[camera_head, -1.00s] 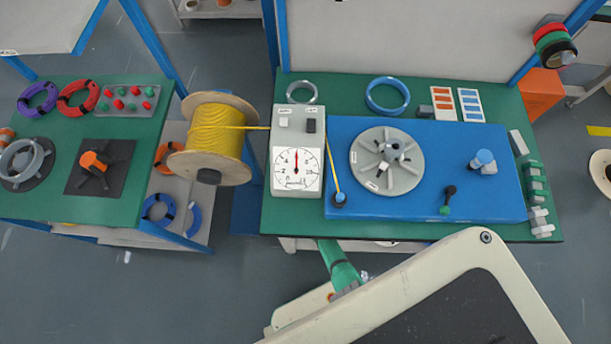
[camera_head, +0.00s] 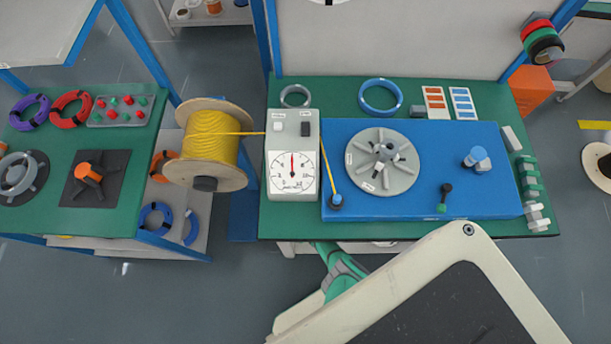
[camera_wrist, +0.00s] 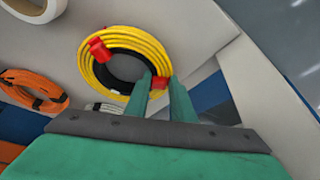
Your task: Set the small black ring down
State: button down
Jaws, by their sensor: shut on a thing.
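In the wrist view my gripper (camera_wrist: 160,80) has its two green fingers close together, with a red band between their tips. They look shut on the small black ring (camera_wrist: 122,54), a dark band with a grey middle. It shows inside the outline of a larger yellow cable coil (camera_wrist: 112,33), and a second red band sits at its left. I cannot tell whether the ring touches the coil or hangs over it. In the head view my fingers and the ring are hidden below the workbench edge, behind my arm.
In the wrist view an orange coil (camera_wrist: 32,92) lies at left and a white ring (camera_wrist: 38,10) at top left, on a pale surface. The head view shows the green workbench (camera_head: 400,229) with a blue board (camera_head: 440,150), and a yellow cable spool (camera_head: 212,135) at its left.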

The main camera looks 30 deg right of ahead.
jog(key=c, duration=1.5)
grip_release()
jog(key=shift+s+a+r, duration=0.1)
jog(key=shift+s+r, duration=0.3)
jog(key=shift+r, duration=0.05)
jog(key=shift+r, duration=0.2)
jog(key=shift+s+d+r, duration=0.15)
jog(key=shift+r, duration=0.45)
jog(key=shift+s+d+r, duration=0.1)
jog(key=shift+r, duration=0.45)
jog(key=shift+v, duration=4.1)
jog(key=shift+a, duration=0.2)
